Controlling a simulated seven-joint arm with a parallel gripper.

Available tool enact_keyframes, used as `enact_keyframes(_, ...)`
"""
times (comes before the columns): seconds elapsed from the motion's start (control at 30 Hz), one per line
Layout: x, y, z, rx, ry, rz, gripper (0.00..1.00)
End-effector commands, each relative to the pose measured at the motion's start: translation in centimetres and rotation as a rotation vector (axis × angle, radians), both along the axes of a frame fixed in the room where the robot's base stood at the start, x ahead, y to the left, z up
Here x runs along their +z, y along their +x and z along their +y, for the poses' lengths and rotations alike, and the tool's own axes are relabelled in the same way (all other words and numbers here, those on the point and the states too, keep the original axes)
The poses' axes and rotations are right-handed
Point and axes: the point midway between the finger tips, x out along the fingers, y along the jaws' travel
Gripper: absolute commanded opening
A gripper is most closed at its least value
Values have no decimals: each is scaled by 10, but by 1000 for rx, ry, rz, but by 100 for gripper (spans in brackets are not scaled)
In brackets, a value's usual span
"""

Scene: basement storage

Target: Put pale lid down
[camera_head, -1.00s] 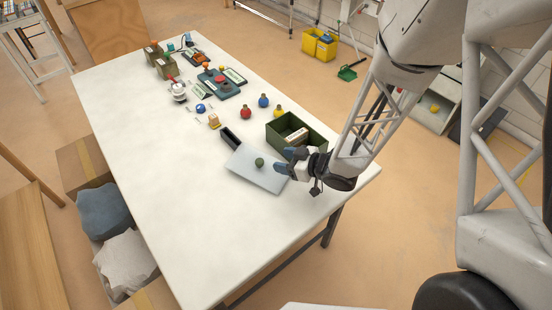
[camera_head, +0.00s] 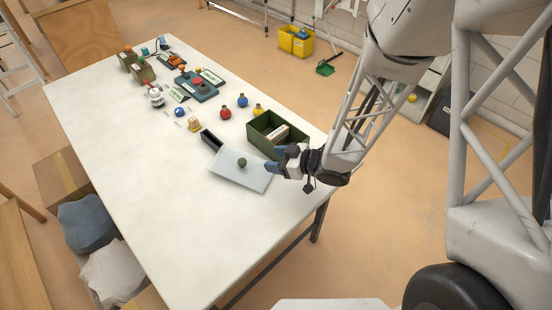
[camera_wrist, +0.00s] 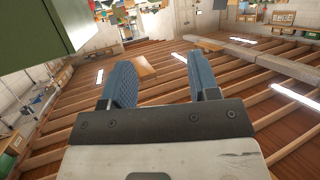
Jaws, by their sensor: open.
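In the wrist view the two blue fingers (camera_wrist: 160,80) stand apart and empty. The lid does not show there.
A dark green open box (camera_head: 258,137) holding a pale block stands just behind my gripper; a green wall (camera_wrist: 35,35) fills the wrist view's upper left. Red, blue and yellow round items (camera_head: 242,100) stand farther back. The table's front left is bare.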

Motion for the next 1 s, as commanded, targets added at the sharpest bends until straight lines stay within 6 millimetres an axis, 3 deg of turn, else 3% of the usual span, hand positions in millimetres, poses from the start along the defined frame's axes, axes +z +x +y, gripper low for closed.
enact_keyframes(0.37, 2, 2, -1, -8, -8, -3, 55)
enact_keyframes(0.57, 14, 15, -13, -86, -80, -25, 55)
enact_keyframes(0.77, 45, 39, -45, -262, -223, -48, 55)
enact_keyframes(1.0, 98, 50, -101, -536, -407, -16, 55)
